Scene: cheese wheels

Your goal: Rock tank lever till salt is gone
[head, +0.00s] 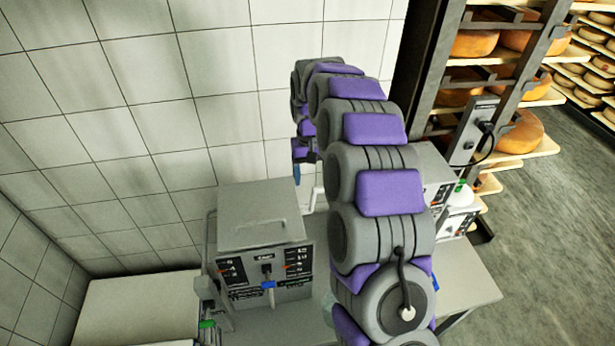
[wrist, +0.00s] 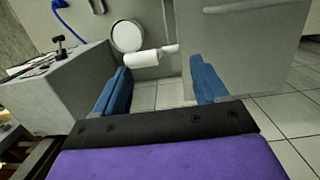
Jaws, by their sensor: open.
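My gripper (wrist: 160,82) is open in the wrist view, its two blue fingers apart with nothing held between them. A short white cylinder (wrist: 141,60) lies ahead of the gap, beside a white round disc (wrist: 127,36). I cannot tell whether the cylinder is the tank lever. A small black lever (wrist: 59,43) stands on a grey panel at the left. In the head view, my gripper (head: 299,168) hangs beyond a grey machine (head: 258,228) with a lidded top, partly hidden by my arm. No salt can be made out.
The machine's front has switches and a blue-tipped lever (head: 267,285). A green-ended part (head: 207,324) is at its left. A pale surface (head: 135,305) lies at lower left by the tiled wall (head: 110,110). Racks of cheese wheels (head: 470,43) stand at right, beside open floor (head: 560,230).

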